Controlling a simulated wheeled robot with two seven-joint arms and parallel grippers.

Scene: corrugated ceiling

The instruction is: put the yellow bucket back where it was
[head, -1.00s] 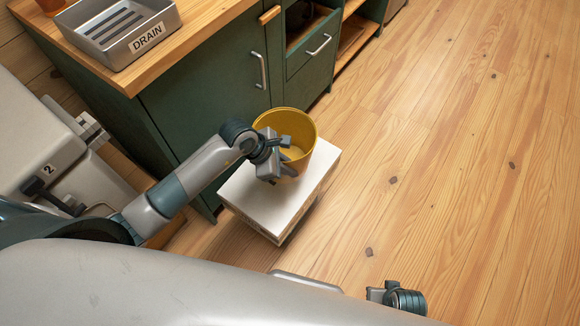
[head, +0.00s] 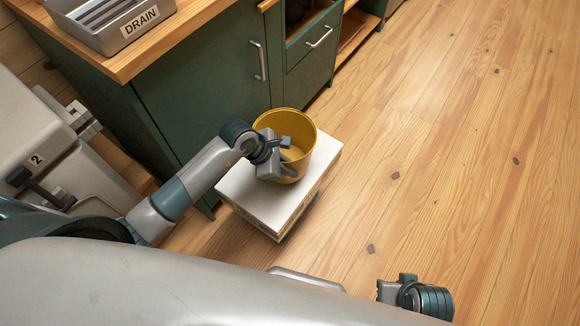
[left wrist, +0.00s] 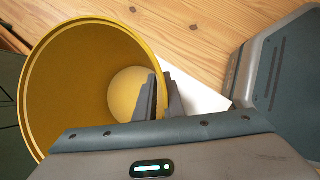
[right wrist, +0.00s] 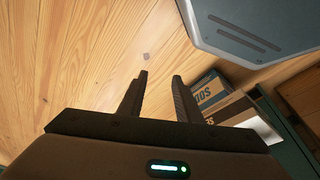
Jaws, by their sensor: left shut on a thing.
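The yellow bucket (head: 304,136) is upright over the white-topped box (head: 245,200) beside the green cabinet; whether its base touches the box top is hidden. My left gripper (head: 283,155) is shut on the near side of the bucket's wall. In the left wrist view the bucket (left wrist: 65,75) is open toward the camera, with the fingers (left wrist: 160,95) at its rim and a pale round patch at its bottom. My right gripper (right wrist: 158,95) is open and empty above the floor; it shows at the lower right of the head view (head: 392,290).
The green cabinet (head: 200,90) has a wooden top carrying a grey tray marked DRAIN (head: 115,25). A grey unit marked 2 (head: 70,180) stands at the left. The wooden floor (head: 460,150) to the right is clear. Lettered box sides (right wrist: 210,90) show in the right wrist view.

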